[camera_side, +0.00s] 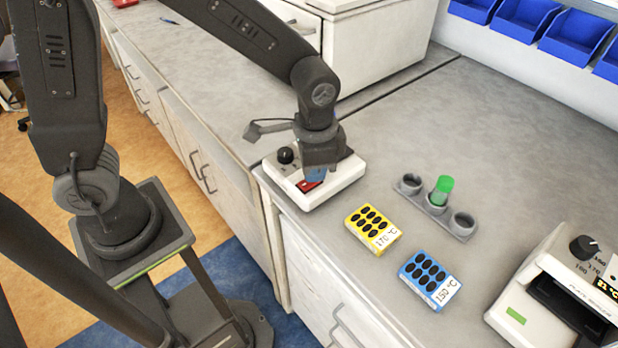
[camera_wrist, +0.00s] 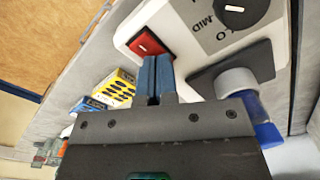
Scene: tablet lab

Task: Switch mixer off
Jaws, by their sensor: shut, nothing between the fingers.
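The mixer (camera_side: 334,186) is a white box near the front edge of the bench. It has a black knob (camera_side: 286,155) and a red rocker switch (camera_side: 308,186), which also shows in the wrist view (camera_wrist: 146,44). The knob's panel shows lettering such as MID in the wrist view. My gripper (camera_side: 315,174) is over the mixer with its blue fingers (camera_wrist: 155,72) together and empty. The fingertips are right beside the red switch; I cannot tell if they touch it. Whether the switch is on or off is unclear.
A yellow block (camera_side: 373,229) and a blue block (camera_side: 430,279) with dark wells lie right of the mixer. A grey holder (camera_side: 437,208) carries a green-capped tube (camera_side: 441,190). A white plate device (camera_side: 561,289) stands at the lower right. Bench behind the holder is clear.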

